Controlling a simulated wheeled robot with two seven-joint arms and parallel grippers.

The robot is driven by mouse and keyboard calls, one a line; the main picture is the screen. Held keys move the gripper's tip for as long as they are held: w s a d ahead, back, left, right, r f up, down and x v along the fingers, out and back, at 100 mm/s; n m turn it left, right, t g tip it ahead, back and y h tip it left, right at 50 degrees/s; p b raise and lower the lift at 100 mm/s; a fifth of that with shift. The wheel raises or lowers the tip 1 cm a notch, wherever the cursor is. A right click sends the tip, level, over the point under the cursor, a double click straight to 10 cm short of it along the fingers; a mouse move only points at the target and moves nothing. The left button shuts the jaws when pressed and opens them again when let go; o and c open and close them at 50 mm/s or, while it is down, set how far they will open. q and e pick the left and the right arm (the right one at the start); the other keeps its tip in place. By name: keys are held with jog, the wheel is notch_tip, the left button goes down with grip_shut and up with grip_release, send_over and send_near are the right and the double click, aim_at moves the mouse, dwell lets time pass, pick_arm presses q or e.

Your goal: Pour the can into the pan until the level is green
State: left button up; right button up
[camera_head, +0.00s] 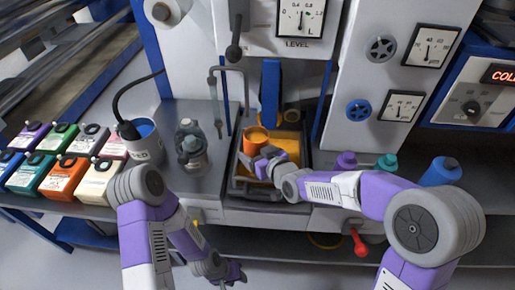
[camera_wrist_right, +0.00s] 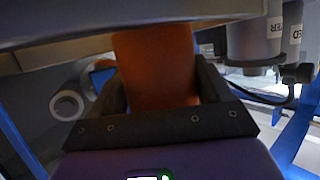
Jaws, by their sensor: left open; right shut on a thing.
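The orange can (camera_head: 256,136) is held over the left back part of the pan (camera_head: 237,172). My right gripper (camera_head: 268,158) is shut on it. In the right wrist view the can (camera_wrist_right: 155,68) sits between the two dark fingers. I cannot tell whether anything is flowing from it. The pan holds yellow-orange liquid. The LEVEL gauge (camera_head: 299,18) is above the pan; its needle stands near the middle, and no green shows clearly. My left gripper (camera_head: 233,274) is open and empty, low in front of the machine's front edge.
Several coloured cans (camera_head: 66,178) stand at the left, beside a grey bucket (camera_head: 143,142) and a glass flask (camera_head: 191,150). Purple, teal and blue bottles (camera_head: 440,172) stand right of the pan, behind my right arm. A red-handled lever (camera_head: 358,242) hangs below.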

aim_at(247, 148)
jog(key=shift+s+a+r+m, duration=0.1)
jog(key=shift+s+r+m, duration=0.2)
jog(key=shift+r, duration=0.2)
jog(key=shift+s+a+r+m+g+y, duration=0.25)
jog(key=shift+a+r+m+g+y, duration=0.1)
jog(key=shift+r+m+g, duration=0.15)
jog(key=shift+s+r, duration=0.1)
jog(key=shift+r, duration=0.05)
jog(key=shift+s+a+r+m+g+p, duration=0.2)
jog(key=shift+r+m+g+p, duration=0.15)
jog(key=shift+p, duration=0.4)
jog(key=shift+s+a+r+m+g+y+p, duration=0.25)
jog(key=shift+r+m+p, duration=0.25)
jog(key=shift+p, duration=1.35)
jog(key=shift+s+a+r+m+g+y+p, duration=0.2)
jog(key=shift+r+m+y+p, duration=0.25)
jog(key=shift+p, duration=1.35)
jog(key=shift+f, duration=0.1)
jog(key=shift+w+a+r+m+t+h+b, duration=0.1)
jog(key=shift+a+r+m+t+h+b, duration=0.25)
jog(key=shift+m+b, duration=0.5)
jog(key=shift+a+r+m+y+p, duration=0.15)
jog(key=shift+r+m+y+p, duration=0.4)
jog(key=shift+p, duration=0.6)
dwell(0.3)
